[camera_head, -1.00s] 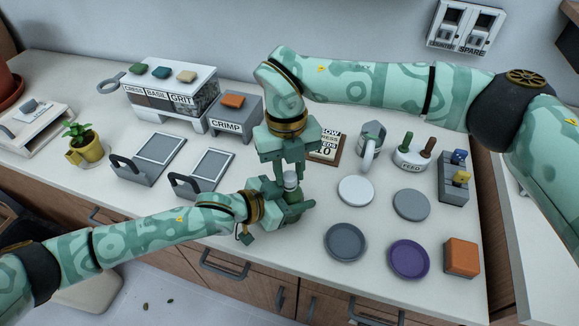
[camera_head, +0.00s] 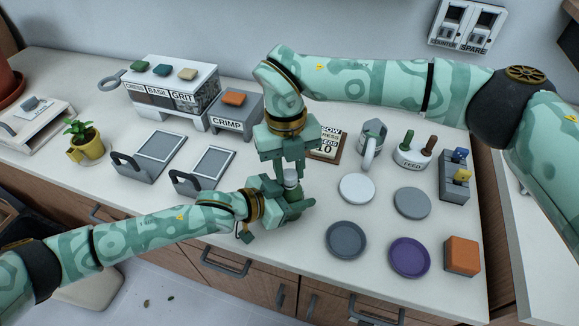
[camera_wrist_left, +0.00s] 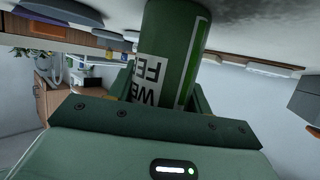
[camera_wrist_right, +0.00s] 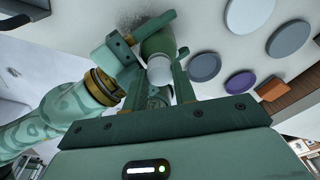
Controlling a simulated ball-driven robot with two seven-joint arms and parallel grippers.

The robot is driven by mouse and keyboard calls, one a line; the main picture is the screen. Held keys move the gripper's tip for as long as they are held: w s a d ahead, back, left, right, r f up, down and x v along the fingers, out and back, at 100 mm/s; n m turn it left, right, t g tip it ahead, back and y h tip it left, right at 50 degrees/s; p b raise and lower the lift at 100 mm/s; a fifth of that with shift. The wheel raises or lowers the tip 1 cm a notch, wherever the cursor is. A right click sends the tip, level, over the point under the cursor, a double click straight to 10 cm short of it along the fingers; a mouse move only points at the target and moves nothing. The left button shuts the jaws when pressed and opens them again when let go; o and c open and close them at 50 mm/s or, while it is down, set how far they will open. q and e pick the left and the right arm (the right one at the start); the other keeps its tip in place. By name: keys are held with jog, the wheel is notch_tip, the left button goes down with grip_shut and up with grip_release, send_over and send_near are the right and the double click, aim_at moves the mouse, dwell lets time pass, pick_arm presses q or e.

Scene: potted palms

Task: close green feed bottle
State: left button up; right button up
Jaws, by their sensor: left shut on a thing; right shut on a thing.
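The green feed bottle (camera_head: 296,194) is upright over the counter in the head view, mostly hidden by my grippers. In the left wrist view its green body and white label (camera_wrist_left: 150,78) show between the fingers. My left gripper (camera_head: 291,207) is shut on the bottle's body. The pale cap (camera_wrist_right: 159,71) is at the bottle's neck in the right wrist view. My right gripper (camera_head: 291,170) comes from above and is shut on the cap. Whether the cap is fully seated cannot be told.
A white FEED stand (camera_head: 412,157) with green and brown stoppers is at the right, near a grey can (camera_head: 372,137). White (camera_head: 356,188), grey (camera_head: 346,240) and purple (camera_head: 409,258) discs lie right of the grippers. Two grey trays (camera_head: 158,152) (camera_head: 212,164) lie left.

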jog(key=shift+s, duration=0.2)
dwell(1.1)
jog(key=shift+s+f, duration=0.1)
jog(key=shift+f, duration=0.35)
jog(key=shift+r, duration=0.1)
dwell(0.7)
jog(key=shift+r, duration=0.15)
jog(key=shift+r, duration=0.3)
dwell(0.9)
